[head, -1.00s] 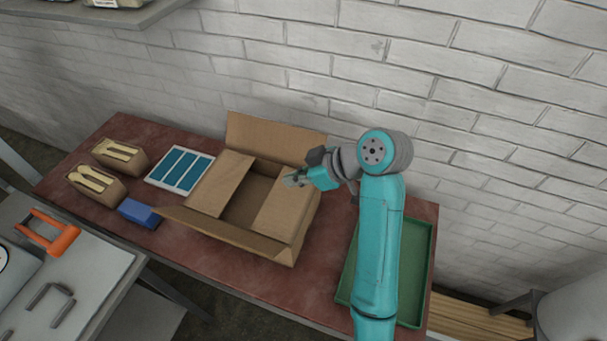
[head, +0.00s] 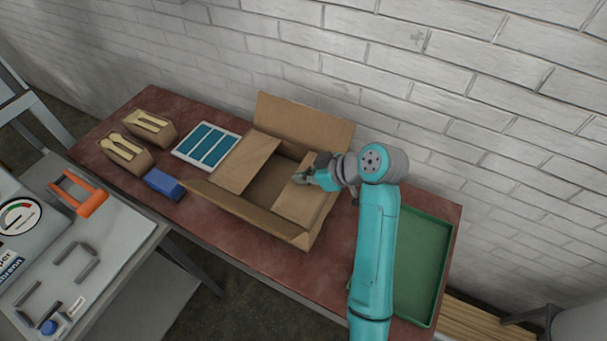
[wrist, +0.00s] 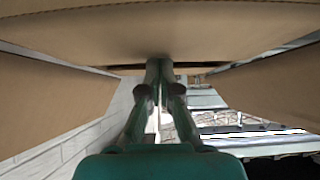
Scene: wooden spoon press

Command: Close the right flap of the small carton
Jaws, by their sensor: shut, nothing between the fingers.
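The small cardboard carton (head: 285,238) sits on the red-brown table. Its right flap (head: 298,203) lies folded inward over the right part of the opening. Its left flap (head: 244,163) is also folded inward, with a dark gap between the two. The back flap (head: 308,124) stands up and the front flap (head: 240,209) leans outward. My gripper (head: 301,179) is shut and empty at the right flap's inner edge. In the wrist view, the fingers (wrist: 160,68) reach up to a cardboard surface (wrist: 160,35); whether they touch it I cannot tell.
A green tray (head: 444,262) lies right of the carton, partly behind my arm. A blue box (head: 163,184), a blue-and-white panel (head: 207,146) and two small boxes of wooden spoons (head: 125,153) (head: 152,126) stand to the left. A brick wall (head: 480,130) rises behind.

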